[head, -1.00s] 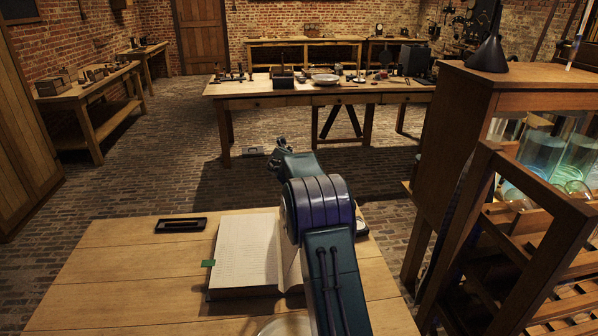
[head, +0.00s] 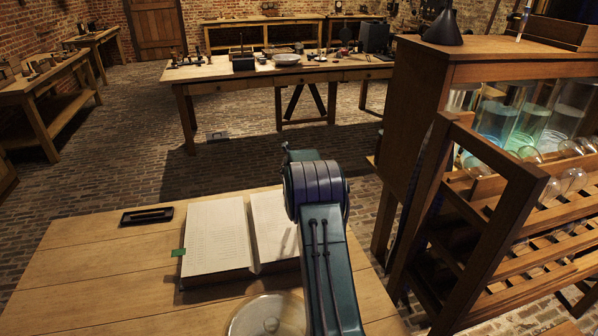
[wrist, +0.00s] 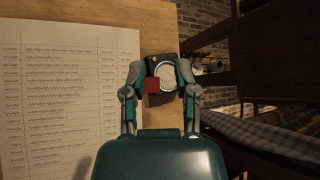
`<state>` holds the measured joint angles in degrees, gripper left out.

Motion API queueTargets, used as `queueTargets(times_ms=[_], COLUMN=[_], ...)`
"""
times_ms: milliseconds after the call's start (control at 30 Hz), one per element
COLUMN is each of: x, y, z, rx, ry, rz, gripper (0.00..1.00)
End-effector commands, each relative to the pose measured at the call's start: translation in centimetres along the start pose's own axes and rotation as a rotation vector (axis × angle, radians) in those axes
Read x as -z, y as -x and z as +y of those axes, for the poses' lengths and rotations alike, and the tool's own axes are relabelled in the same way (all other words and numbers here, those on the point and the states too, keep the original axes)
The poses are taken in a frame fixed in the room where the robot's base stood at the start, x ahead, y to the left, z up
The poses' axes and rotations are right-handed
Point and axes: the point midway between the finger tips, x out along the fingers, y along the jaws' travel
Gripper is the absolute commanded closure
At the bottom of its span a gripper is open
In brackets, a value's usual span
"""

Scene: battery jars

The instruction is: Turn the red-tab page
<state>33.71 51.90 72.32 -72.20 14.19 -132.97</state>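An open book (head: 219,238) lies on the wooden table, with a green tab (head: 178,252) at its left edge. Its right page (head: 268,222) is partly hidden by my arm in the head view; written lines fill this page (wrist: 68,95) in the wrist view. The red tab (wrist: 151,86) sticks out from that page's right edge. My gripper (wrist: 161,76) is open, its fingers apart, with the red tab showing between them, close to the left finger. I cannot tell whether they touch. In the head view my arm hides the gripper and red tab.
A black device with a round white dial (wrist: 167,74) lies beyond my fingers. A round glass dish (head: 266,318) stands at the table's front, and a black tray (head: 147,216) lies left of the book. A wooden rack (head: 500,210) with glass jars stands at right.

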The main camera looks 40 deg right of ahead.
Motion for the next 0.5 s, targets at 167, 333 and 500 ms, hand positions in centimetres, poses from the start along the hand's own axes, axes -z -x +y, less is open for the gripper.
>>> queueTargets(times_ms=[167,333,500], x=[0.0,-0.1,-0.1], y=[-0.1,0.7,3.3], z=[-0.2,-0.3,-0.2], rx=[0.001,0.002,0.002], ry=[-0.002,-0.002,0.0], rz=[0.0,-0.001,-0.002], gripper=[0.61,0.61,0.61])
